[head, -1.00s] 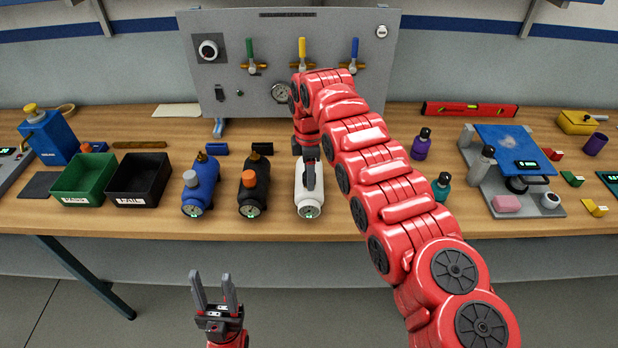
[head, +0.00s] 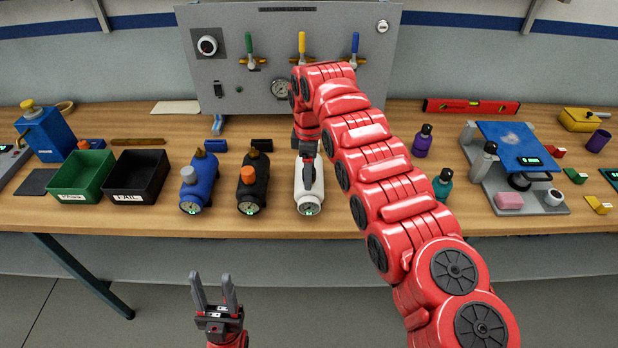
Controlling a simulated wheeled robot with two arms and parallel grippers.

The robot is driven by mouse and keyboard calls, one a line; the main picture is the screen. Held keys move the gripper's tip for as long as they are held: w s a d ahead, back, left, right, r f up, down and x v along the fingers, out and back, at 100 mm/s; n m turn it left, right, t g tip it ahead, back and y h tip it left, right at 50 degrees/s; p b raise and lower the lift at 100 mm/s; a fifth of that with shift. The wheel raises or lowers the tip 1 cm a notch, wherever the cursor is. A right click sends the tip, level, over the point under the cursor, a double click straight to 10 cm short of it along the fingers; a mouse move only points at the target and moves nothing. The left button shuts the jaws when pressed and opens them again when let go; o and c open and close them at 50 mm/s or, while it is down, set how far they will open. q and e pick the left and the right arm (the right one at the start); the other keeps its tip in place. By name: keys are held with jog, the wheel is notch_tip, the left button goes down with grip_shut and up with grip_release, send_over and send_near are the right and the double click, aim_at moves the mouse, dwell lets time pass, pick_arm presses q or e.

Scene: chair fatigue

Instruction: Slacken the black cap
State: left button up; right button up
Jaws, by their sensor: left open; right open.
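A white canister (head: 309,200) with a round gauge on its front stands near the table's front edge. My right gripper (head: 307,166) is open, pointing down over the top of this canister. Its dark fingers cover the canister's upper part, so I cannot make out a black cap there or tell whether the fingers touch it. To the left stand a black canister (head: 254,196) with an orange cap (head: 248,175) and a blue canister (head: 200,185). My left gripper (head: 214,292) is open and empty, low in front of the table.
Green (head: 84,160) and black (head: 118,197) bins stand at the left. A panel with coloured valve handles (head: 232,90) stands behind. Purple (head: 422,141) and teal (head: 443,184) dark-capped bottles stand right of my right arm. The floor space before the table looks clear.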

jog(key=shift+m, duration=0.4)
jog(key=shift+f+m+b, duration=0.1)
jog(key=shift+m+b, duration=0.65)
jog(key=shift+m, duration=0.25)
jog(key=shift+m+b, duration=0.3)
jog(key=shift+m, duration=0.6)
jog(key=shift+r, duration=0.2)
